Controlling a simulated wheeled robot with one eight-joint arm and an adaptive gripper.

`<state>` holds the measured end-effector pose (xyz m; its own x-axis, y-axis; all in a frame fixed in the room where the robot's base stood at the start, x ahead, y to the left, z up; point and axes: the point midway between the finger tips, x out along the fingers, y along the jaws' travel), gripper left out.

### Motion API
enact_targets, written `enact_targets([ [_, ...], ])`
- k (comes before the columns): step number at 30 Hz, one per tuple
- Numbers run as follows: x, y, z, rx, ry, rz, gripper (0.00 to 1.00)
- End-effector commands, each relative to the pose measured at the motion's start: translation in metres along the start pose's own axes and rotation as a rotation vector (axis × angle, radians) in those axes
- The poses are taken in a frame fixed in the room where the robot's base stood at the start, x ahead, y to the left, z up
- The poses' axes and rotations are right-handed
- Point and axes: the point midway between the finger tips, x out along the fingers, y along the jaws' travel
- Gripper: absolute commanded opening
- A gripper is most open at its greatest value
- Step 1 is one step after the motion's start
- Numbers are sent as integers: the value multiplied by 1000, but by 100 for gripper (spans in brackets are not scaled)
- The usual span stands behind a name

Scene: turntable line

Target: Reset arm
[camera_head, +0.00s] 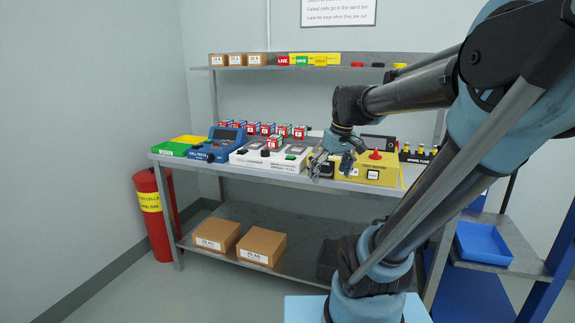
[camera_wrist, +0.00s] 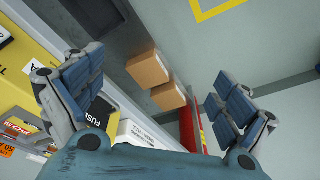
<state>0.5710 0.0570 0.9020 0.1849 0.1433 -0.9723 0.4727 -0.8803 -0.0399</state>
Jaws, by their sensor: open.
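My gripper (camera_head: 338,155) is open and empty. In the head view it hangs in front of the workbench, by the white station and the left end of a yellow box (camera_head: 367,169) with a red knob. In the wrist view my gripper (camera_wrist: 165,100) has its two blue-grey fingers spread wide, with nothing between them. Past the fingers show the yellow box (camera_wrist: 35,55), the lower shelf and the floor. My arm reaches in from the right and covers part of the bench's right end.
The workbench (camera_head: 225,168) holds a blue device (camera_head: 216,146), a white station (camera_head: 265,161), small red and green boxes, and green and yellow trays. Cartons (camera_head: 262,244) lie on its lower shelf. A red cylinder (camera_head: 154,215) stands left; a blue tray (camera_head: 483,243) sits right. Floor in front is clear.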

Motion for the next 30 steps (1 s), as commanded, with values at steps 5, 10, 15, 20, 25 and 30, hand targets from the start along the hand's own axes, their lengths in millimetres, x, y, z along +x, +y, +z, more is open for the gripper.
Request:
enact_targets([
  [5, 27, -3, 61, 140, -14, 44, 95],
  [10, 57, -6, 114, 273, -23, 86, 95],
  [15, 84, -8, 155, 382, -27, 121, 95],
  [20, 98, -10, 174, 439, -29, 141, 95],
  [25, 102, -10, 178, 453, -29, 145, 95],
  [30, 102, -10, 178, 453, -29, 145, 95],
])
